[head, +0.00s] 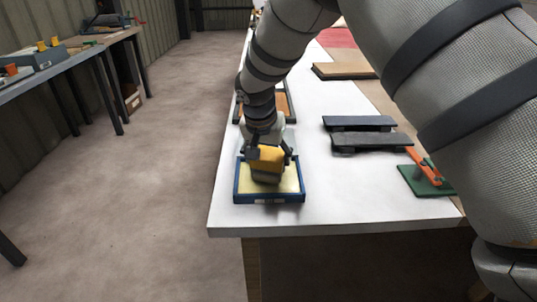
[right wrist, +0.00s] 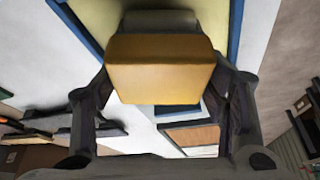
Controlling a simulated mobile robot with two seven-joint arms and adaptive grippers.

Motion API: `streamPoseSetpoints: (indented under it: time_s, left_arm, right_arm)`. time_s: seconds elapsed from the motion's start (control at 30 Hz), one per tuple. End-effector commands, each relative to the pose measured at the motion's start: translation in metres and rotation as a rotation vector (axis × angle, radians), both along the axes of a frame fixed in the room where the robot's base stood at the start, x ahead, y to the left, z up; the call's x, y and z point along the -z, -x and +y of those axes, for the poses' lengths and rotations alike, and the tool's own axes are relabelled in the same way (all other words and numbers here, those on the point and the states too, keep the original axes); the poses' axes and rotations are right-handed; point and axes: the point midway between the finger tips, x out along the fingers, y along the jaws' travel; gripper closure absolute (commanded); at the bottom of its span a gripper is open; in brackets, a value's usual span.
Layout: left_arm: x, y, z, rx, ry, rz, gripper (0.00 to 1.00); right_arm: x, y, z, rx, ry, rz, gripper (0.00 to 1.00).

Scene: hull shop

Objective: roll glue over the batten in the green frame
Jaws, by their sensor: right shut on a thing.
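My right gripper (head: 268,148) is shut on a yellow-orange block (head: 265,158) with a grey lower part (head: 265,176). The yellow block fills the middle of the right wrist view (right wrist: 160,68), between the two fingers. It is over a blue-rimmed tray (head: 270,199) with a pale yellow bed at the table's near left corner; I cannot tell whether the grey part touches the bed. Behind it is a dark-rimmed frame (head: 293,119) with a brown panel, partly hidden by my arm. No clearly green frame with a batten shows. My left gripper is out of view.
The white table (head: 330,208) has free room right of the tray. Two dark grey slabs (head: 370,141) lie there, near a green plate with an orange clamp (head: 432,172). A brown board (head: 343,70) lies farther back. A cluttered bench (head: 75,62) stands left across the floor.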

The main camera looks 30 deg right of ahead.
Motion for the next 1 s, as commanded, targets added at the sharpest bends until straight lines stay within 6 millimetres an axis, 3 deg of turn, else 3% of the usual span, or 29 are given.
streamPoseSetpoints:
  time_s: [0.27,0.8,1.0]
  left_arm:
    - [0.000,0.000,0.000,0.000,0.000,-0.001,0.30]
    - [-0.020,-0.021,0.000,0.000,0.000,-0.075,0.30]
    - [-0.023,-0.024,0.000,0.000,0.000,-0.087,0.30]
  right_arm:
    - [0.000,0.000,0.000,0.000,0.000,0.001,0.84]
    - [-0.060,0.000,0.000,0.001,0.000,-0.008,0.84]
    - [-0.071,0.000,0.000,-0.001,0.000,-0.003,0.84]
